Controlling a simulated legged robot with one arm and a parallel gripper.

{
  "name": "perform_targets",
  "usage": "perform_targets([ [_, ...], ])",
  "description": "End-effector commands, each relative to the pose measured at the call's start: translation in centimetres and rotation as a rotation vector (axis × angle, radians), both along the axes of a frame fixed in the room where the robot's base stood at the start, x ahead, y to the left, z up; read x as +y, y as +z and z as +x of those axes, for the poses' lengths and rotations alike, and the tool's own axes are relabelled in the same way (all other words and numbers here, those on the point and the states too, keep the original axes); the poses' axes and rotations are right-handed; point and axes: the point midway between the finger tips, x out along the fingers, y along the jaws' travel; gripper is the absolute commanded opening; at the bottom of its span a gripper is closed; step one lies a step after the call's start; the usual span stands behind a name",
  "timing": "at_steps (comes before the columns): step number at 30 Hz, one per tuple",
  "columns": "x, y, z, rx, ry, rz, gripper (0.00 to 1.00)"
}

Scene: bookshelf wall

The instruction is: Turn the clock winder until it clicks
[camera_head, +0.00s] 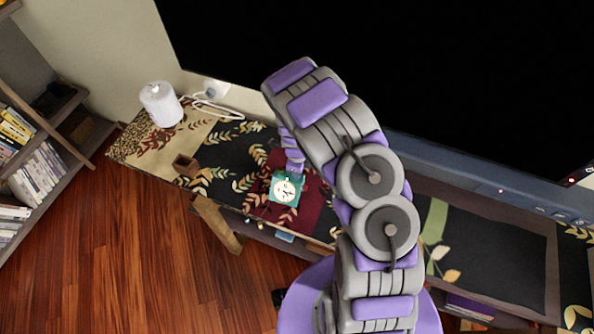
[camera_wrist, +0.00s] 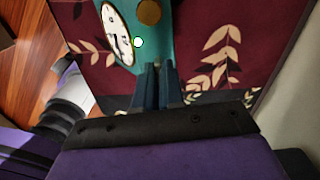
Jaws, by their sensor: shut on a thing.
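A teal clock (camera_head: 286,187) with a round white face stands on the dark red cloth section of the cabinet top. In the wrist view the clock (camera_wrist: 128,58) shows its face at an angle, a gold round part (camera_wrist: 148,12) and a small white dot. My gripper (camera_head: 293,164) is at the clock's far edge in the head view. In the wrist view my gripper (camera_wrist: 160,68) has its two dark fingers close together against the teal body, shut on part of the clock. I cannot make out the winder or exactly what sits between the fingertips.
A white cylindrical lamp (camera_head: 161,104) with a cable stands on the left end of the cabinet (camera_head: 132,150). A small brown box (camera_head: 185,165) lies near the front edge. A large black screen (camera_head: 400,70) rises behind. Bookshelves (camera_head: 35,165) stand left; the wooden floor is clear.

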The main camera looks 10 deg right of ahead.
Motion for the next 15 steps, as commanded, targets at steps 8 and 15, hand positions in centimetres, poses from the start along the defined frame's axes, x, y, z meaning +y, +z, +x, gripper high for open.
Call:
perform_targets([
  [8,0.0,0.03,0.0,0.0,-0.002,0.0,0.0],
  [15,-0.01,0.01,0.0,0.0,-0.001,0.0,0.23],
])
